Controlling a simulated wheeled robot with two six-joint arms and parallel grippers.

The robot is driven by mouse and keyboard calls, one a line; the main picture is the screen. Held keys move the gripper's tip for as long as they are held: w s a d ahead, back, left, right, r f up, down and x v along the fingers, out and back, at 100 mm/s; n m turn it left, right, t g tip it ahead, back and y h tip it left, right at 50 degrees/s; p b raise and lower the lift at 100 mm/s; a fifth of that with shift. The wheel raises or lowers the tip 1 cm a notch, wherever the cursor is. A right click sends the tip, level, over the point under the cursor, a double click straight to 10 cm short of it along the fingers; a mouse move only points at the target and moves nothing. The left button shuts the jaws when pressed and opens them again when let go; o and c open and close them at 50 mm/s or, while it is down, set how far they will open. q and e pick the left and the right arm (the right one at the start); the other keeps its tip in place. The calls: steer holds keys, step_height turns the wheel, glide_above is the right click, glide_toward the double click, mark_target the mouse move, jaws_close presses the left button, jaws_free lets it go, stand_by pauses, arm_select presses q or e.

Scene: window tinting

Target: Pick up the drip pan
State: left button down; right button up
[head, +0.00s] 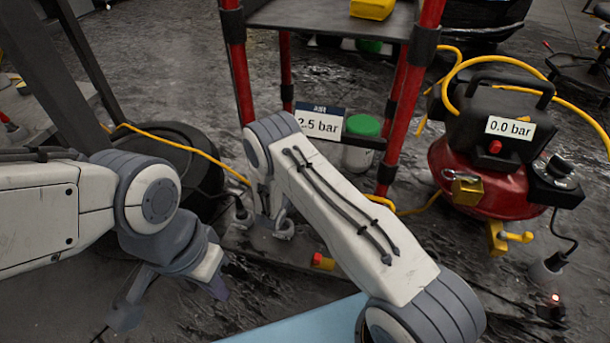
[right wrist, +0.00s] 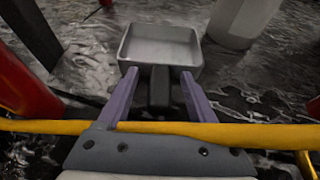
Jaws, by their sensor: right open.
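The drip pan (right wrist: 160,47) is a shallow grey metal tray, lying on the dark wet floor in the right wrist view. A dark grey handle-like piece extends from its near side. My right gripper (right wrist: 158,74) is open, its two purple fingers on either side of that piece, with the tips close to the pan's near edge. I cannot tell whether they touch it. In the head view I cannot make out the pan or the right gripper, and my right arm covers part of that area. My left gripper (head: 170,300) hangs at lower left, fingers apart and empty.
A yellow hose (right wrist: 250,134) crosses just in front of the right wrist camera. A red-posted rack (head: 240,80) stands over a white container with a green lid (head: 362,126). A red compressor (head: 480,185) reading 0.0 bar stands at right. A 2.5 bar sign (head: 320,125) hangs on the rack.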

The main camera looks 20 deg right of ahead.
steer(key=shift+c, duration=0.3)
jaws_close()
steer(key=shift+r, duration=0.1)
